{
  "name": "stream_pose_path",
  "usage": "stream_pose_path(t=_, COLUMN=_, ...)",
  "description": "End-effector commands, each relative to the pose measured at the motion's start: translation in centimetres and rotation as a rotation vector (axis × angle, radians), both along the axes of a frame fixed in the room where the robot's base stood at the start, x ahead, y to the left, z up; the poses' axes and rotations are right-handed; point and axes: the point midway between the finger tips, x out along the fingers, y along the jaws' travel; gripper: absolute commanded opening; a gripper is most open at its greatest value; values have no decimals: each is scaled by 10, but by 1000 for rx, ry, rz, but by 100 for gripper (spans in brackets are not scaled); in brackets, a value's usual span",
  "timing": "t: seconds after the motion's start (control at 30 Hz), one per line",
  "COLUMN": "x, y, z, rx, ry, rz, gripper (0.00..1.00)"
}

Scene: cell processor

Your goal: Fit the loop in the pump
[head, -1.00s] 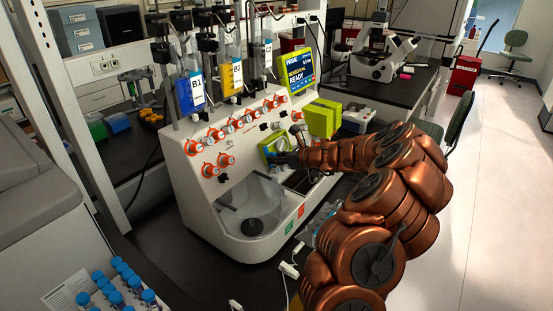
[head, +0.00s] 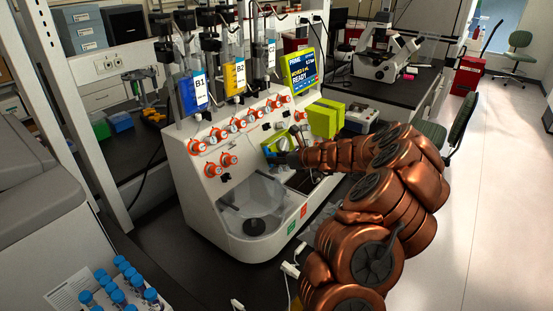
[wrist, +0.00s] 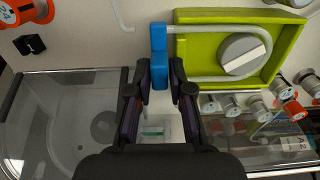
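The pump is a lime-green rectangular housing (wrist: 281,76) with a round grey rotor (wrist: 243,55) in the wrist view; it also shows on the white machine's front in the head view (head: 283,138). The loop is a pale U-shaped tube (wrist: 215,28) with blue end pieces (wrist: 158,63). Its curve lies across the housing and around the rotor, with the blue ends outside the housing's left edge. I cannot tell how deep the tube sits. My gripper (wrist: 160,72) is closed around the lower blue piece; in the head view my gripper (head: 287,158) partly hides the pump.
Orange-ringed knobs (head: 208,170) surround the pump area. A clear-lidded basin (wrist: 75,115) lies below left, and capped ports (wrist: 230,104) sit just under the housing. The machine's screen (head: 302,70) is above. Blue-capped tubes (head: 118,297) stand at the lower left.

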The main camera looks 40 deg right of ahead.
Motion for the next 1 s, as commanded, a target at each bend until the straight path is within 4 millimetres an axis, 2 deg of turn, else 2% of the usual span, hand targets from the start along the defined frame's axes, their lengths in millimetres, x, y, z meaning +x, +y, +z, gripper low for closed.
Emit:
stream_pose_path(t=0.03, x=0, y=0, z=0, rx=0, ry=0, rz=0, gripper=29)
stream_pose_path(t=0.2, x=0, y=0, z=0, rx=0, ry=0, rz=0, gripper=44)
stream_pose_path(t=0.57, x=-3, y=-2, z=2, rx=0, ry=0, rz=-1, gripper=44)
stream_pose_path(t=0.77, x=-21, y=-10, z=11, rx=-2, ry=-3, rz=-6, gripper=44)
stream_pose_path(t=1.0, x=-53, y=-20, z=23, rx=-2, ry=0, rz=-4, gripper=44)
